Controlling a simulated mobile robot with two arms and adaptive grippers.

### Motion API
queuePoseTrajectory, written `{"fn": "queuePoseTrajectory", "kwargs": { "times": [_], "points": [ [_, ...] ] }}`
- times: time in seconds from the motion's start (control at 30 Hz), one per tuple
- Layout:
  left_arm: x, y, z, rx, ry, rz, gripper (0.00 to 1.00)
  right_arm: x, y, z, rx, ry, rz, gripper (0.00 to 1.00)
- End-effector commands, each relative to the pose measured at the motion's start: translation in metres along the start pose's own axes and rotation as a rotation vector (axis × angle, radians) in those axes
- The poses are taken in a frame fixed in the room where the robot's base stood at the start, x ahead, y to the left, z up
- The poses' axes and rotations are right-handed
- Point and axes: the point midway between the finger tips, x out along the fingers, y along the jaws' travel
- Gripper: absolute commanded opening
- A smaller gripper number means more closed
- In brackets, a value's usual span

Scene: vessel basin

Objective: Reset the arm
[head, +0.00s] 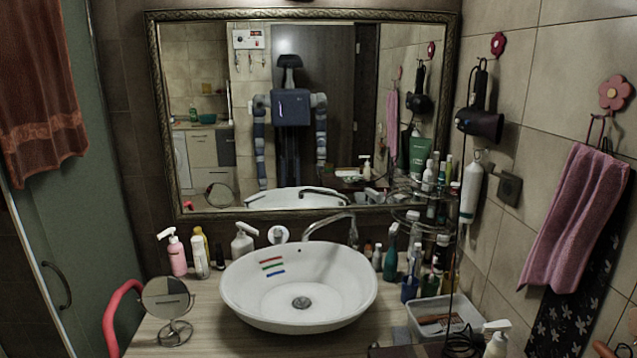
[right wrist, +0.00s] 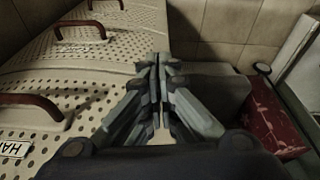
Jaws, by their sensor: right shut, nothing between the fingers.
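My right gripper (right wrist: 162,75) is in the right wrist view, its fingers closed together with nothing between them. It points over a low area beside white perforated panels. Neither gripper shows directly in the head view; my body is reflected in the mirror (head: 300,110) with both arms hanging down at its sides. My left gripper is not seen directly. The white vessel basin (head: 340,300) stands on the counter in the middle of the head view, with red, green and blue marks on its inner wall.
Several bottles, such as a pink pump bottle (head: 177,255), stand left of the basin. A small round mirror (head: 167,298) is at front left. A clear tray (head: 465,312) and a bottle rack are at right. In the wrist view, perforated panels (right wrist: 100,75) have brown handles; a red box (right wrist: 272,120) is at right.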

Motion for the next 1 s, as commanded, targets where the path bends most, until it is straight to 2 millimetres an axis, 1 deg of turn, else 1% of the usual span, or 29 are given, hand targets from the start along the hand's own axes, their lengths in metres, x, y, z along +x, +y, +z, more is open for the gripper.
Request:
{"fn": "queuePoseTrajectory", "kwargs": {
  "times": [0.03, 0.07, 0.1, 0.17, 0.2, 0.27, 0.3, 0.37, 0.4, 0.47, 0.5, 0.63, 0.7, 0.8, 0.9, 1.0],
  "points": [
    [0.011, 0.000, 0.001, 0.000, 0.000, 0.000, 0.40, 0.033, -0.002, 0.013, -0.002, -0.016, -0.002, 0.00],
    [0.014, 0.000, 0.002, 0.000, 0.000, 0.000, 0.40, 0.049, -0.002, 0.019, -0.003, -0.022, -0.003, 0.00],
    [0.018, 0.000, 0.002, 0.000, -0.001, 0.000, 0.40, 0.069, -0.003, 0.029, -0.005, -0.029, -0.003, 0.00],
    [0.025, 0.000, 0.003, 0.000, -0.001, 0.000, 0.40, 0.099, -0.004, 0.043, -0.007, -0.039, -0.005, 0.00],
    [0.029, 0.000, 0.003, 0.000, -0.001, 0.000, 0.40, 0.117, -0.005, 0.055, -0.008, -0.048, -0.005, 0.00],
    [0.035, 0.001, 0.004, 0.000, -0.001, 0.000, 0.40, 0.144, -0.006, 0.073, -0.010, -0.058, -0.007, 0.00],
    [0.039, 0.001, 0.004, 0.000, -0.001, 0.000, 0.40, 0.162, -0.007, 0.085, -0.012, -0.066, -0.007, 0.00],
    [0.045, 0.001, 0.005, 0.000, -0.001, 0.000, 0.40, 0.186, -0.008, 0.106, -0.015, -0.078, -0.009, 0.00],
    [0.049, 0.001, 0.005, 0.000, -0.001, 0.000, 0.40, 0.201, -0.009, 0.120, -0.017, -0.084, -0.010, 0.00],
    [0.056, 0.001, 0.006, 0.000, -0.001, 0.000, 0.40, 0.222, -0.010, 0.142, -0.019, -0.097, -0.011, 0.00],
    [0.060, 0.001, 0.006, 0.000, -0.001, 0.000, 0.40, 0.235, -0.010, 0.157, -0.021, -0.104, -0.012, 0.00],
    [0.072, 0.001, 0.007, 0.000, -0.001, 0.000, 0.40, 0.271, -0.011, 0.207, -0.027, -0.127, -0.014, 0.00],
    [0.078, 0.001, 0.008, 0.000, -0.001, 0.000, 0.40, 0.284, -0.011, 0.231, -0.029, -0.136, -0.014, 0.00],
    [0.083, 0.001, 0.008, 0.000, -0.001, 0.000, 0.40, 0.295, -0.011, 0.259, -0.033, -0.149, -0.015, 0.00],
    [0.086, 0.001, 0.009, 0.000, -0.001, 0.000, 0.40, 0.301, -0.011, 0.276, -0.035, -0.154, -0.015, 0.00],
    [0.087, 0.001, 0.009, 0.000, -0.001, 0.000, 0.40, 0.302, -0.011, 0.285, -0.036, -0.158, -0.016, 0.00]
  ]
}}
